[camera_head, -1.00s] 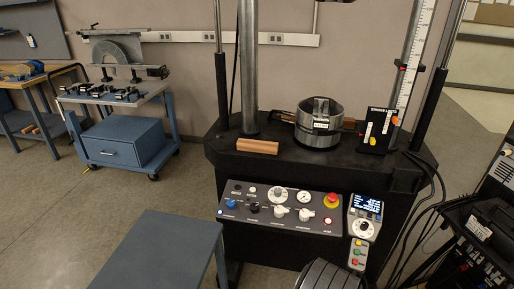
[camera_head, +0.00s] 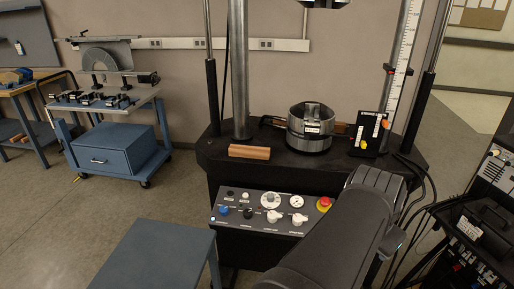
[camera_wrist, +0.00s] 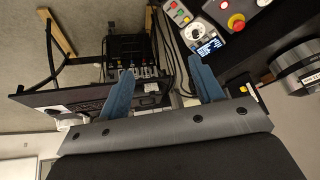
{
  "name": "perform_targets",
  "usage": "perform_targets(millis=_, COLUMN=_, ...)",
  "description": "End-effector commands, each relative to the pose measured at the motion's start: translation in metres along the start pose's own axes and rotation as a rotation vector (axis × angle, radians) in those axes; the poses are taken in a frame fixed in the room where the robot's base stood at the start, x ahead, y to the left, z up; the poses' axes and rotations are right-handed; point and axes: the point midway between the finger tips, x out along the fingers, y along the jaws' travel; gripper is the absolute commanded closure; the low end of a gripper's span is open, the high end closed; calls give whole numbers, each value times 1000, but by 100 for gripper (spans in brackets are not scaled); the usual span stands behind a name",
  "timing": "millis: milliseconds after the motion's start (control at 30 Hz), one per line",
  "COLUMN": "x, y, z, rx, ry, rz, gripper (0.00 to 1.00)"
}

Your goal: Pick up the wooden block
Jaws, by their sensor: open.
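The wooden block (camera_head: 249,152) is a brown bar lying flat on the black machine table, near its front left edge, in the head view. My arm reaches in from the bottom right of the head view, well to the right of the block and apart from it. My gripper (camera_wrist: 162,82) shows in the wrist view with two blue fingers spread apart and nothing between them. The block is not visible in the wrist view.
A metal cylinder (camera_head: 310,128) stands to the block's right, and a steel column (camera_head: 238,75) rises behind the block. A control panel (camera_head: 262,212) slopes below the table edge. A blue-grey table (camera_head: 165,258) stands at front left. Equipment and cables crowd the right.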

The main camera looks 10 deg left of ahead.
Motion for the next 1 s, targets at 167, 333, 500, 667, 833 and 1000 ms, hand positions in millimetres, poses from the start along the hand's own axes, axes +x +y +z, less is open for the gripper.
perform_targets(millis=167, x=2, y=-32, z=-66, rx=127, ry=-34, rz=-15, gripper=40)
perform_targets(millis=333, x=7, y=-82, z=-117, rx=240, ry=-96, rz=-48, gripper=40)
perform_targets(millis=500, x=17, y=-140, z=-158, rx=343, ry=-171, rz=-77, gripper=40)
perform_targets(millis=667, x=32, y=-200, z=-188, rx=434, ry=-247, rz=-92, gripper=40)
perform_targets(millis=833, x=51, y=-266, z=-207, rx=522, ry=-333, rz=-98, gripper=40)
perform_targets(millis=1000, x=74, y=-333, z=-212, rx=602, ry=-421, rz=-87, gripper=40)
